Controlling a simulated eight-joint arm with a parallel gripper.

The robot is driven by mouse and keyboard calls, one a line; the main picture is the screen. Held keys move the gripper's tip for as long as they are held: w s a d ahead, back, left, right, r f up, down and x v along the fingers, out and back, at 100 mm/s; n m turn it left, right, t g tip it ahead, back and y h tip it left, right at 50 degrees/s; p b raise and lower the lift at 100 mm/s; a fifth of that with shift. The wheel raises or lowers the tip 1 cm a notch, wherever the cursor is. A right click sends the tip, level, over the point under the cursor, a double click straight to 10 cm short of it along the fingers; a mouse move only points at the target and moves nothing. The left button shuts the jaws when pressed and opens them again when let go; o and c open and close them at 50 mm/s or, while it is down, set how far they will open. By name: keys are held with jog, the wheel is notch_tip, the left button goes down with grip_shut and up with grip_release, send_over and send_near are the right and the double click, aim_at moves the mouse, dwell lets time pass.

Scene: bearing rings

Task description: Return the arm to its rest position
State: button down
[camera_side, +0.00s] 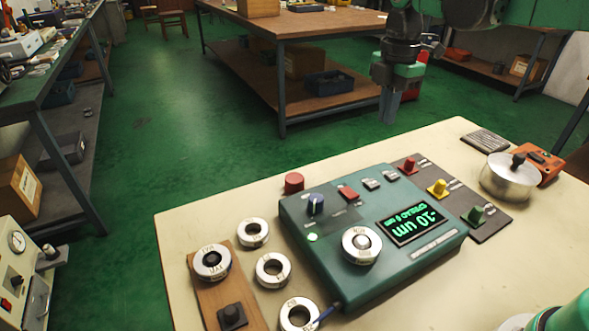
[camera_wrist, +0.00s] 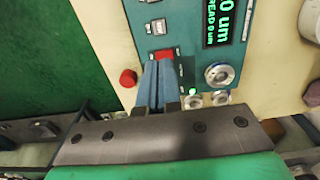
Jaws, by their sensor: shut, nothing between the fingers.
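My gripper (camera_side: 389,106) hangs in the air above the far edge of the cream table, with its fingers pointing down. It is shut and holds nothing. In the wrist view, the two blue-grey fingers (camera_wrist: 157,82) lie side by side, with the green gauge box below them. The gauge box (camera_side: 345,277) stands on the table with a lit display that reads "-10 um". A bearing ring (camera_side: 361,245) sits on the box's top. Another ring (camera_side: 212,262) sits on a wooden board at the left.
Three loose rings, one of them here (camera_side: 254,233), lie between board and box. A red knob (camera_side: 294,183) stands behind the box. A dark plate (camera_side: 476,222) with coloured knobs and a silver lidded pot (camera_side: 509,178) are at the right. Air around my gripper looks clear.

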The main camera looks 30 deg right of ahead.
jog(key=s+a+f+m+t, duration=0.1)
jog(key=s+f+m+t, duration=0.1)
jog(key=s+m, duration=0.3)
jog(key=s+a+f+m+t, duration=0.1)
jog(key=s+m+t, duration=0.4)
jog(key=m, duration=0.8)
jog(key=shift+s+f, duration=0.35)
jog(key=shift+f, duration=0.2)
